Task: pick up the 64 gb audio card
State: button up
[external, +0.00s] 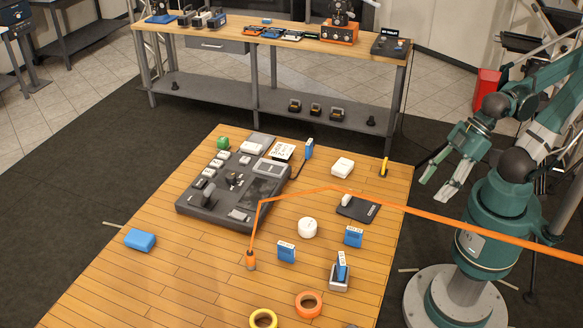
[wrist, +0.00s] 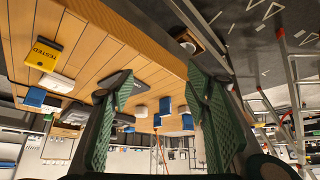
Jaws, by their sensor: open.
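Several blue cards with white labels are on the wooden table; the print is too small to tell which is the 64 GB audio card. One card (external: 286,252) stands near the front middle, and another card (external: 353,237) stands to its right. A third card (external: 342,266) sits upright in a small grey holder (external: 339,284). A fourth blue card (external: 309,149) stands at the back, beside the console. My gripper (external: 434,188) is open and empty, beyond the table's right edge, apart from all cards. Its spread fingers also show in the wrist view (wrist: 160,75).
A large dark console (external: 222,207) fills the table's left middle. An orange cable (external: 300,193) crosses the table toward my arm. A white round puck (external: 307,228), a dark pad (external: 358,208) and tape rolls (external: 308,304) lie around the cards. A blue block (external: 140,240) lies left.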

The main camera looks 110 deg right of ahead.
jog(key=w+d+r+m+g+p, duration=0.2)
jog(key=w+d+r+p, duration=0.4)
jog(key=w+d, duration=0.15)
jog(key=m+g+p, duration=0.5)
jog(key=m+p, duration=0.2)
jog(key=p, duration=0.9)
send_over(309, 142)
jog(key=f, duration=0.5)
jog(key=shift+s+a, duration=0.15)
jog(key=shift+a, duration=0.05)
jog(key=shift+d+f, duration=0.2)
jog(key=shift+d, duration=0.05)
jog(key=shift+f, duration=0.15)
jog(key=shift+f, duration=1.15)
jog(key=shift+f+p, duration=0.3)
jog(key=shift+f, duration=2.25)
